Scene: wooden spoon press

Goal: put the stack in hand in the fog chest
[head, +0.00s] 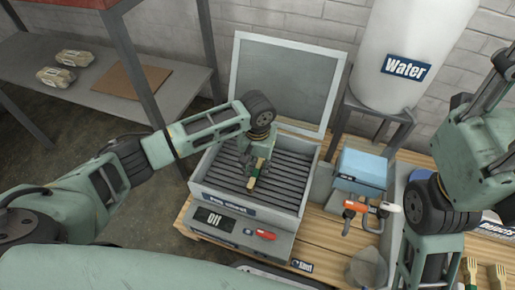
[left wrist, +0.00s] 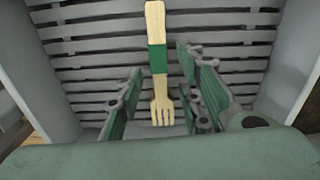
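The fog chest (head: 303,170) is a grey box on the wooden bench, with its framed lid (head: 285,82) standing open behind it and dark slats inside. The stack (head: 255,172), pale wooden forks with a green band, lies over the slats inside the chest. In the left wrist view the stack (left wrist: 157,60) points away from me, tines nearest. My left gripper (head: 253,160) is down inside the chest. Its fingers (left wrist: 160,105) are open on both sides of the stack, with gaps visible. I cannot tell how many forks are stacked. My right arm is at the right; its fingertips cannot be made out.
A white water tank (head: 415,40) stands behind. More forks (head: 497,272) lie at the lower right.

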